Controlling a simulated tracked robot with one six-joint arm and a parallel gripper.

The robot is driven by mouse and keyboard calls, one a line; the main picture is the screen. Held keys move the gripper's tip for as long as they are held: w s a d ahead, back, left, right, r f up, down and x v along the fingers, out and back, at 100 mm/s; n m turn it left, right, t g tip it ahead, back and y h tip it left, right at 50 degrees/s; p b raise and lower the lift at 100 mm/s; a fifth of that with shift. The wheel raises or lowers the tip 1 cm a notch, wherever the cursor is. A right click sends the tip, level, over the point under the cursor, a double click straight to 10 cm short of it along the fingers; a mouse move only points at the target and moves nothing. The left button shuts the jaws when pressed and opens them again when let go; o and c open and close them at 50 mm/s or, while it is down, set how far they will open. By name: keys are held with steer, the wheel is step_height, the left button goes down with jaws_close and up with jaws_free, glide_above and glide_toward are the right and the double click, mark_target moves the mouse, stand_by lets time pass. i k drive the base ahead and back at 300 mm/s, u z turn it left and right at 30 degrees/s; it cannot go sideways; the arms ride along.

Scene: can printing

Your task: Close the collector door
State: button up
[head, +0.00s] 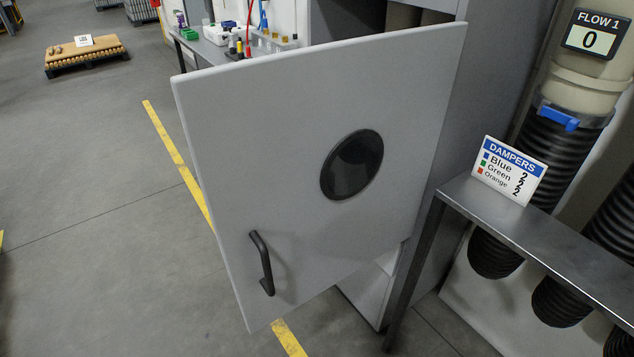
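The collector door (270,150) is a light grey panel that stands swung open, out from the grey cabinet (430,150) behind it. It has a dark round window (352,165) right of its middle. A black bar handle (262,263) is near its lower left edge. The door hides most of the cabinet's opening. My gripper is not in view, and nothing is seen touching the door or handle.
A metal bench (560,240) with a dampers sign (509,170) stands right of the door, by black ribbed hoses (560,303). Behind the door is a bench with bottles (270,40). Open floor (90,220) with a yellow line lies left; a loaded pallet (86,55) is far left.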

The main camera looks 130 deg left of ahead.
mark_target(312, 164)
steer(key=u, duration=4.15)
steer(key=i, duration=1)
